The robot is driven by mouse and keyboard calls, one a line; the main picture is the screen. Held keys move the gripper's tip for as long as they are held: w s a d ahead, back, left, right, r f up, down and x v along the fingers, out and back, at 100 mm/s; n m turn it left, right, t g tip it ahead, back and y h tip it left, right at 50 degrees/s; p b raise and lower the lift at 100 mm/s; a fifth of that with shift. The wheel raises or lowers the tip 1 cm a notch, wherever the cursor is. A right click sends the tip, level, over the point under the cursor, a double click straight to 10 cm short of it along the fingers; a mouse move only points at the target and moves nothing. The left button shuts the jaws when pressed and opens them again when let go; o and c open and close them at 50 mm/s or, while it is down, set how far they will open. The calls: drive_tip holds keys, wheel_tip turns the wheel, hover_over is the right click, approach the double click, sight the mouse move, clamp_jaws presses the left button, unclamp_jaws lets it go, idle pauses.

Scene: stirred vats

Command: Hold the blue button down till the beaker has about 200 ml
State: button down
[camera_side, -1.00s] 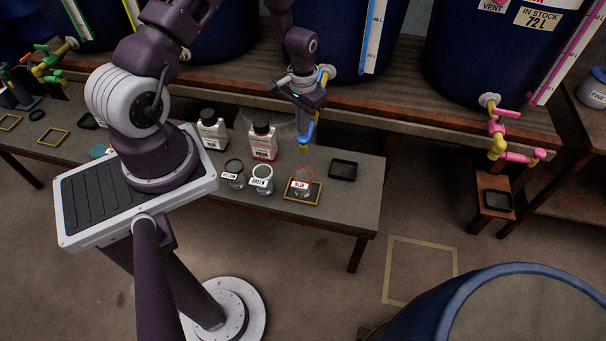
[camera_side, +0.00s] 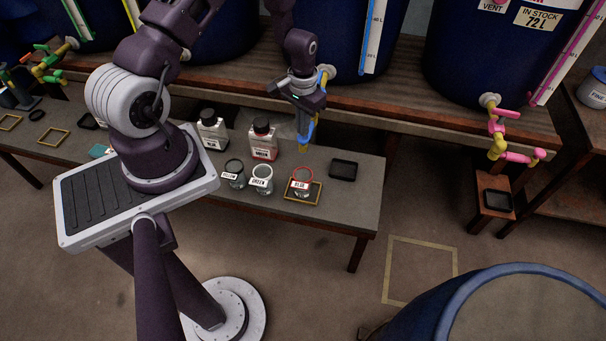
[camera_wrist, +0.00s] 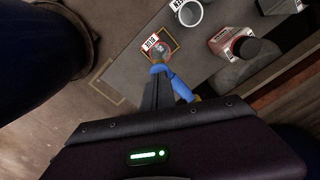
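The blue tap (camera_side: 311,131) hangs from the vat's yellow pipe; its blue part also shows in the wrist view (camera_wrist: 181,88). No separate button face can be made out. The beaker (camera_side: 301,187), with a red rim and a label reading BLUE, stands upright under the tap inside a yellow frame. It also shows in the wrist view (camera_wrist: 160,49); its liquid level is too small to read. My gripper (camera_side: 302,122) points down beside the blue tap. Its dark fingers (camera_wrist: 157,80) look shut together and empty, close to the tap; contact cannot be told.
Beakers labelled YELLOW (camera_side: 233,174) and GREEN (camera_side: 261,180) stand left of the blue one. Two labelled bottles (camera_side: 212,131) (camera_side: 263,141) stand behind them. A black tray (camera_side: 343,170) lies to the right. The shelf edge and blue vats stand close behind my gripper.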

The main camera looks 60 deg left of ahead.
drive_tip(key=shift+f, duration=1.05)
idle(2.0)
wheel_tip(320, 180, up, 8)
idle(0.5)
idle(0.9)
drive_tip(key=shift+f, duration=2.7)
